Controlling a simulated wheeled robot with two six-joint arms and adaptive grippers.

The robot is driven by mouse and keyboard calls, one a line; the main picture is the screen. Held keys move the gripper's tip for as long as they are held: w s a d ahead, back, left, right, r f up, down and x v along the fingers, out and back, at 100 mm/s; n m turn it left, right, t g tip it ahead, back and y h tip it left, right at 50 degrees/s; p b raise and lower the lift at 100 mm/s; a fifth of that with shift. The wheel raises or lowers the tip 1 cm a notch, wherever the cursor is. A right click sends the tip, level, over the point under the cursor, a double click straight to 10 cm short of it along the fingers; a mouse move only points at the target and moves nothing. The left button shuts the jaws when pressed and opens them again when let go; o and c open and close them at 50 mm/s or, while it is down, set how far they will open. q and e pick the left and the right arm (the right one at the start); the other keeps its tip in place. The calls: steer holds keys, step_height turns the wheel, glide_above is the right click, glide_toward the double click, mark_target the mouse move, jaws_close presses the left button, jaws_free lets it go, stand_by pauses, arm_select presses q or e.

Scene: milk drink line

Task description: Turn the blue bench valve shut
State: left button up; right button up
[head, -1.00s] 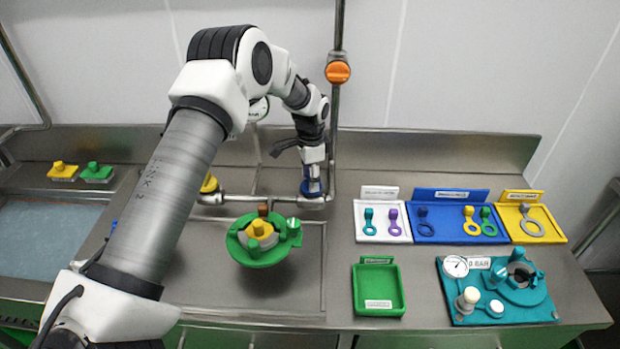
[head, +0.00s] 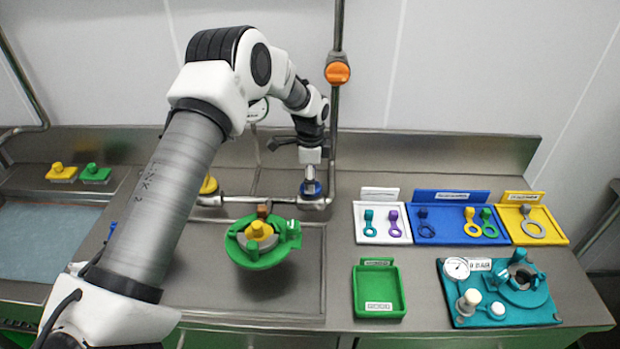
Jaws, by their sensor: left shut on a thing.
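The blue bench valve (head: 312,189) sits on the steel pipe at the back of the bench, left of the upright pipe. Only its blue part shows below my left gripper (head: 310,176). My left gripper points down and is shut on the blue valve from above. The fingers look narrow from here, and the valve's exact angle is hard to tell. My right gripper is not in view.
A green round fixture (head: 262,242) with a yellow knob stands in front of the pipe. An orange valve (head: 337,72) is on the upright pipe. Coloured trays, a green bin (head: 378,290) and a teal gauge board (head: 498,288) fill the right side.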

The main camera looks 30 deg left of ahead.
arm_select(q)
steer(key=shift+s+f, duration=0.1)
steer(key=shift+f, duration=0.05)
steer(key=o, duration=1.2)
steer(key=shift+d, duration=0.1)
steer(key=shift+c, duration=0.2)
steer(key=shift+r, duration=0.2)
steer(key=shift+w+r, duration=0.2)
steer(key=shift+r, duration=0.15)
step_height(320, 180, up, 11)
steer(key=shift+r, duration=0.1)
